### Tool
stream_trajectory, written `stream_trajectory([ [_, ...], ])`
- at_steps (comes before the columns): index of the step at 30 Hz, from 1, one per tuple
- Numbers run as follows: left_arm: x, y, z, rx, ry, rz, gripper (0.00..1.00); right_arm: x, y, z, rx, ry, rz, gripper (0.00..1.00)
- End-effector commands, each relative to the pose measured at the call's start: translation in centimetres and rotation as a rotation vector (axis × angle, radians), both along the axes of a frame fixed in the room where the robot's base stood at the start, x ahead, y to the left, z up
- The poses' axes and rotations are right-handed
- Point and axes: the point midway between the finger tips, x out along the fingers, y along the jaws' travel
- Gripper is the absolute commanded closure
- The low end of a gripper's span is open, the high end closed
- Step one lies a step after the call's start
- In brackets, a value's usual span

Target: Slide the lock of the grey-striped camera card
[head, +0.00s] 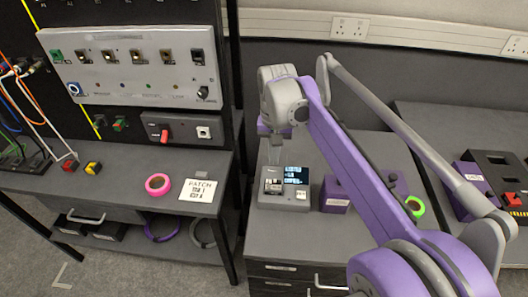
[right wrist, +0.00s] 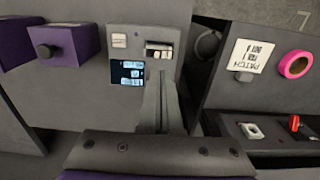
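A small grey card reader (head: 287,188) with a lit dark screen stands on the grey cabinet top. In the right wrist view the reader (right wrist: 144,66) shows upside down, with a pale card with dark markings (right wrist: 159,50) in its slot. Grey stripes and the lock are too small to make out. My right gripper (head: 273,158) points down over the slot side of the reader. In the right wrist view its fingers (right wrist: 160,82) look closed together, with nothing visible between them; their tips appear close to the card. Contact cannot be told. My left gripper is not in view.
A purple box (head: 335,196) stands right of the reader. A green ring (head: 415,206) lies farther right. The left bench holds a pink tape ring (head: 158,184), a PATCH label (head: 200,190) and a switch panel (head: 130,65). My right arm crosses above the cabinet.

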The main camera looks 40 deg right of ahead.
Motion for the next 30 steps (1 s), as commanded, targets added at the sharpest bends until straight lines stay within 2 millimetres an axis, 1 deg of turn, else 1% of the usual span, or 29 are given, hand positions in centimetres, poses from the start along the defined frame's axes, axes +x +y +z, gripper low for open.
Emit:
stream_trajectory([
  [5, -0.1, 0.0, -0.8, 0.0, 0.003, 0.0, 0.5, 0.0, 0.0, -0.9, 0.001, 0.002, -0.002, 1.0],
  [15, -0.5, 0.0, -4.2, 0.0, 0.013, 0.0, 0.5, 0.0, 0.0, -4.7, 0.001, 0.002, -0.001, 1.0],
  [18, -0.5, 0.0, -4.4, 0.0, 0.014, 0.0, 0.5, 0.0, 0.0, -5.5, 0.001, 0.002, -0.001, 1.0],
  [22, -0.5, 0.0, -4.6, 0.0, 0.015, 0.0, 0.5, 0.0, 0.0, -6.0, 0.001, 0.001, -0.001, 1.0],
  [30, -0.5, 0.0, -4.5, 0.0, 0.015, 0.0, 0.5, 0.0, 0.0, -5.9, 0.001, 0.001, -0.001, 1.0],
])
